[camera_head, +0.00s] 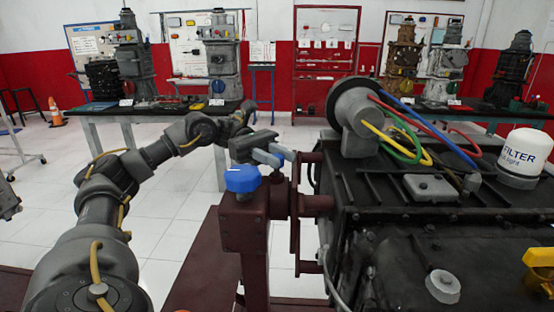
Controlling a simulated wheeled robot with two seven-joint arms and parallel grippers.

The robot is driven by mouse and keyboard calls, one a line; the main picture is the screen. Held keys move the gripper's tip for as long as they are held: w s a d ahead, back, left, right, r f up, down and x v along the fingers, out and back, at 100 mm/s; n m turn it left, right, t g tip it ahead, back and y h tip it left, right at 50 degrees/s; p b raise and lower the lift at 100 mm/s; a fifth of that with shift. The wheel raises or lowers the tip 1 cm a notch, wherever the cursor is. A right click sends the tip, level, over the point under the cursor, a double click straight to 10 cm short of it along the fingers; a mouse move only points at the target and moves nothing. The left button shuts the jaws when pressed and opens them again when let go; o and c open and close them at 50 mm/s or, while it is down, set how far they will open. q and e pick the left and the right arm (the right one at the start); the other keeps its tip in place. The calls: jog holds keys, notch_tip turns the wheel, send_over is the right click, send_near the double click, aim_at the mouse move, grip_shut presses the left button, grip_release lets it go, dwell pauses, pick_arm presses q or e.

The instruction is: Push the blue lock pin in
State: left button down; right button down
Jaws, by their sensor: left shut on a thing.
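A maroon engine stand (243,225) stands in the middle, its plate and arms joined to the dark engine at right. A large blue knob (242,179) sits on top of its post, nearest me. Just behind and right of it is a smaller blue part, which looks like the blue lock pin (281,152), partly hidden by grey fingers. My left gripper (268,155) reaches in from the left behind the large knob, its fingers shut at this smaller blue part. How deep the pin sits cannot be seen. My right gripper is not in view.
The dark engine (440,235) fills the right side, with a pulley (352,112), coloured hoses and a white filter (524,158) on top. Workbenches with engines line the red and white back wall. The tiled floor (165,215) is clear at left centre.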

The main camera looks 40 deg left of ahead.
pick_arm(q)
jog(key=shift+d+f, duration=0.1)
jog(key=shift+f, duration=0.2)
jog(key=c, duration=1.4)
grip_release()
jog(key=shift+o, duration=1.4)
jog(key=shift+s+r, duration=0.1)
jog(key=shift+a+r, duration=0.1)
jog(key=shift+a, duration=0.1)
